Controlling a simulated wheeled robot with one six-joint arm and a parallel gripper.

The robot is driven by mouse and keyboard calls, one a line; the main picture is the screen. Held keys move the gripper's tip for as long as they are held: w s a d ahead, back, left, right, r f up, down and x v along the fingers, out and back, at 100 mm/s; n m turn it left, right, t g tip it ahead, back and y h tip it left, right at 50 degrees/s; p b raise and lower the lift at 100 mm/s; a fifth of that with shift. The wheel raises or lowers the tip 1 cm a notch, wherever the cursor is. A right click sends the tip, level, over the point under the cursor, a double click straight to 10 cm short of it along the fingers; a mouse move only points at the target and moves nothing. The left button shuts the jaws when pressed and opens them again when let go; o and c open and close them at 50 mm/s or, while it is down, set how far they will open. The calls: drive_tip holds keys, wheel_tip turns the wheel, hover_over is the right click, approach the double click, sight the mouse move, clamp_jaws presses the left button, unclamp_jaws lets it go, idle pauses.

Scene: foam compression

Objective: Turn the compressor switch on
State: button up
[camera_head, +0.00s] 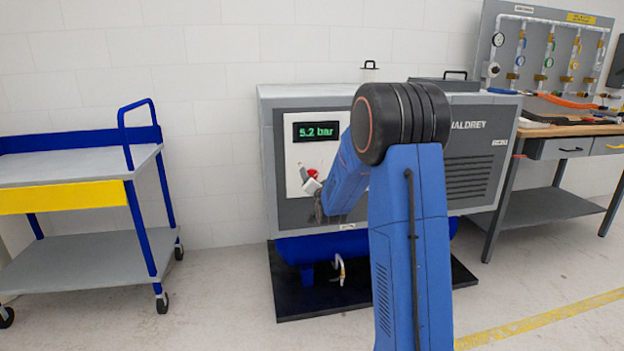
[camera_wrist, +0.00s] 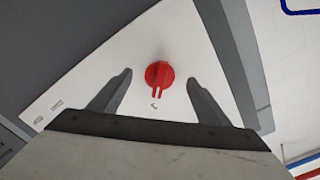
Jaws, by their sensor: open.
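The compressor (camera_head: 400,110) is a large grey cabinet against the wall, with a green "5.2 bar" display (camera_head: 317,130) on a white panel (camera_head: 296,171). The red switch (camera_head: 312,172) is a rotary knob on that panel, partly hidden by my gripper in the head view. In the wrist view the red switch (camera_wrist: 160,75) lies ahead of and between my open fingers, on the white panel (camera_wrist: 95,75). My gripper (camera_wrist: 155,88) is open and holds nothing. I cannot tell whether a finger touches the switch.
A blue and grey cart (camera_head: 80,165) with a yellow drawer stands at the left. A workbench (camera_head: 555,130) with a gauge board (camera_head: 545,55) above it stands at the right. A blue tank (camera_head: 295,250) sits under the compressor on a black base. The floor between cart and compressor is clear.

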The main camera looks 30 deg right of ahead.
drive_tip(key=v, duration=0.7)
idle(0.8)
idle(0.4)
drive_tip(key=s+a+r+n+g+y, duration=0.1)
drive_tip(key=s+a+n+g+y, duration=0.15)
drive_tip(key=s+a, duration=0.5)
drive_tip(key=s+a+r+n+g+y, duration=0.1)
drive_tip(key=s+a+n+g, duration=0.3)
drive_tip(key=s, duration=0.6)
drive_tip(key=s+a+f+n+g, duration=0.1)
drive_tip(key=s+a+g, duration=0.1)
drive_tip(key=s, duration=0.8)
drive_tip(key=s+a+f+n+g+y, duration=0.1)
drive_tip(key=s+a, duration=0.3)
drive_tip(key=s, duration=0.7)
drive_tip(key=s+a+f+n+g, duration=0.3)
drive_tip(key=s, duration=0.8)
drive_tip(key=shift+a, duration=0.4)
